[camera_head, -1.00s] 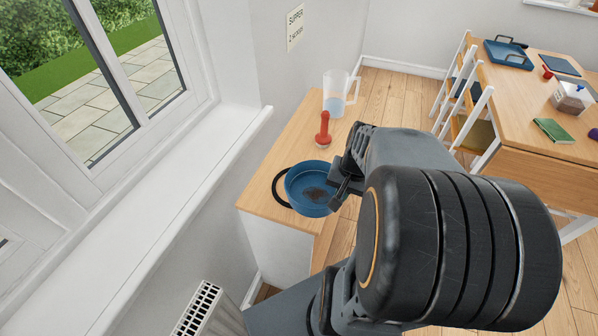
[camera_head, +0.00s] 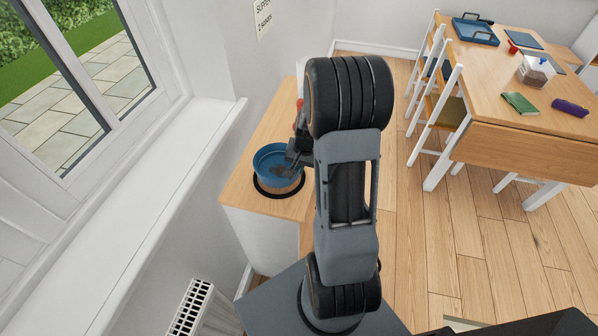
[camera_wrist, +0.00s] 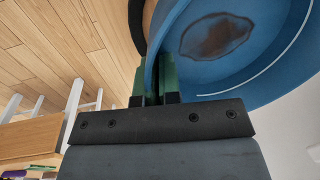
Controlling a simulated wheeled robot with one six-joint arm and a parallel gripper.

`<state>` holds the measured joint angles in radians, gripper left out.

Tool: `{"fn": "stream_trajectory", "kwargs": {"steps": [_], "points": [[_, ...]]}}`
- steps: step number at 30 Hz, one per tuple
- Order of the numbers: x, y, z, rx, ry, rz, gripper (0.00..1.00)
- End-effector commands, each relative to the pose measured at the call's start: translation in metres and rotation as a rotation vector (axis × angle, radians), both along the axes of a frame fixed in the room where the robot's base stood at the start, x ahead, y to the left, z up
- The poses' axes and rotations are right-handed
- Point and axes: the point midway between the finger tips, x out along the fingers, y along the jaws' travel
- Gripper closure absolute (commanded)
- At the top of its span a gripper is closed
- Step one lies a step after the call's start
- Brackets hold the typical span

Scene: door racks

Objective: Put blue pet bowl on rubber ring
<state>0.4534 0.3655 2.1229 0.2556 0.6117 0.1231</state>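The blue pet bowl (camera_head: 268,163) is upright over the rubber ring (camera_head: 263,190), a black ring on the wooden cabinet top. The ring shows around the bowl's near side, with some wood between them. I cannot tell whether the bowl touches the surface. My gripper (camera_head: 293,156) is at the bowl's right side. In the wrist view, its green fingers (camera_wrist: 158,80) are closed on the rim of the bowl (camera_wrist: 255,65), which has a brown patch inside. A dark arc of the ring (camera_wrist: 137,32) shows beside the bowl there.
The wooden cabinet top (camera_head: 235,188) stands against the wall below a windowsill (camera_head: 140,200). A red-handled object (camera_head: 299,118) behind the bowl is mostly hidden by my arm. A radiator (camera_head: 192,307) is in front. A dining table (camera_head: 500,75) with chairs is at right.

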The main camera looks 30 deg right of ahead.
Motion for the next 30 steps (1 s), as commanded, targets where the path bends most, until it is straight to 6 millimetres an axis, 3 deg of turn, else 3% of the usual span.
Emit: {"fn": "stream_trajectory", "kwargs": {"steps": [7,20,30], "points": [[0.0,0.0,-0.028,0.002,0.002,-0.001,1.0],[0.0,0.0,-0.034,0.0,0.0,0.0,1.0],[0.0,0.0,-0.033,0.001,0.001,-0.001,0.69]]}}
